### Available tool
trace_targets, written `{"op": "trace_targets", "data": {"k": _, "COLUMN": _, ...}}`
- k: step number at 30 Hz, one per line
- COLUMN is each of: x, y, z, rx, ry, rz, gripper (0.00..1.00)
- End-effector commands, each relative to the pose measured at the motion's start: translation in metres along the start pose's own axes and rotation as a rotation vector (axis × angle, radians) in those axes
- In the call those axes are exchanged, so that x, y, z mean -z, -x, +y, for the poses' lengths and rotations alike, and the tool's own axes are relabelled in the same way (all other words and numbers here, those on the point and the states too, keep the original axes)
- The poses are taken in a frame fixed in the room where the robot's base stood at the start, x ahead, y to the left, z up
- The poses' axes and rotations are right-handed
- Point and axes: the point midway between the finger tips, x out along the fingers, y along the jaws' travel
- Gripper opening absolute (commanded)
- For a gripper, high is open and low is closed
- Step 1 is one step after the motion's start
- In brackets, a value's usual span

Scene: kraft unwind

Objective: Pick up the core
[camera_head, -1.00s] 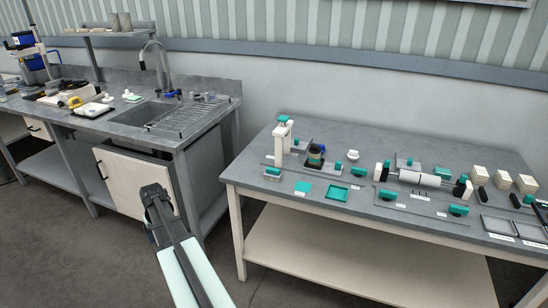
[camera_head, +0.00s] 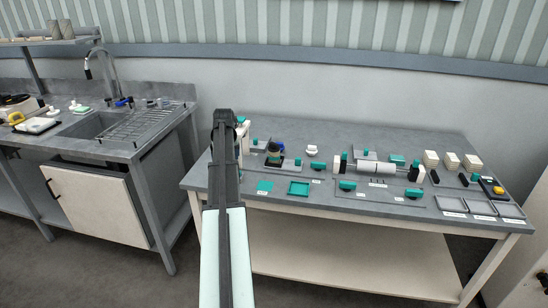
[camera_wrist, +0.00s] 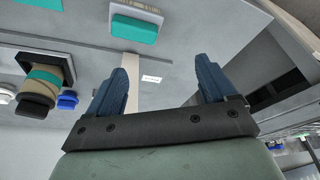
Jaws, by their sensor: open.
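No part is labelled as the core that I can read. A brown cylinder with a teal band (camera_wrist: 50,77) shows at the left of the wrist view, with black parts around it; in the head view it is the small brown and dark piece (camera_head: 273,151) at the left of the table. A white roll (camera_head: 378,168) lies across a stand with black and white ends. My gripper (camera_wrist: 160,70) is open, with nothing between its blue-grey fingers. It is apart from the cylinder, which lies to its left in the wrist view. In the head view my arm hides part of the table's left end.
The grey table (camera_head: 420,135) holds a teal tray (camera_head: 299,188), a teal square (camera_head: 265,186), stacks of pale blocks (camera_head: 450,160) and grey trays (camera_head: 481,207). A sink counter (camera_head: 160,140) stands left.

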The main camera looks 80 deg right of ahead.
Motion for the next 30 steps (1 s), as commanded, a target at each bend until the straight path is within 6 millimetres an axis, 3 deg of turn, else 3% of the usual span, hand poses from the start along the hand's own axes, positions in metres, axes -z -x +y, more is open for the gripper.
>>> {"op": "trace_targets", "data": {"k": 1, "x": 0.009, "y": 0.011, "z": 0.031, "rx": -0.012, "ry": -0.029, "rz": 0.011, "gripper": 0.84}}
{"op": "trace_targets", "data": {"k": 6, "x": 0.02, "y": 0.043, "z": 0.111, "rx": -0.042, "ry": -0.104, "rz": 0.036, "gripper": 0.84}}
{"op": "trace_targets", "data": {"k": 12, "x": 0.022, "y": 0.073, "z": 0.177, "rx": -0.069, "ry": -0.163, "rz": 0.056, "gripper": 0.84}}
{"op": "trace_targets", "data": {"k": 16, "x": 0.021, "y": 0.083, "z": 0.199, "rx": -0.079, "ry": -0.183, "rz": 0.063, "gripper": 0.84}}
{"op": "trace_targets", "data": {"k": 20, "x": 0.02, "y": 0.082, "z": 0.208, "rx": -0.082, "ry": -0.19, "rz": 0.064, "gripper": 0.84}}
{"op": "trace_targets", "data": {"k": 30, "x": 0.023, "y": 0.028, "z": 0.212, "rx": -0.082, "ry": -0.19, "rz": 0.063, "gripper": 0.84}}
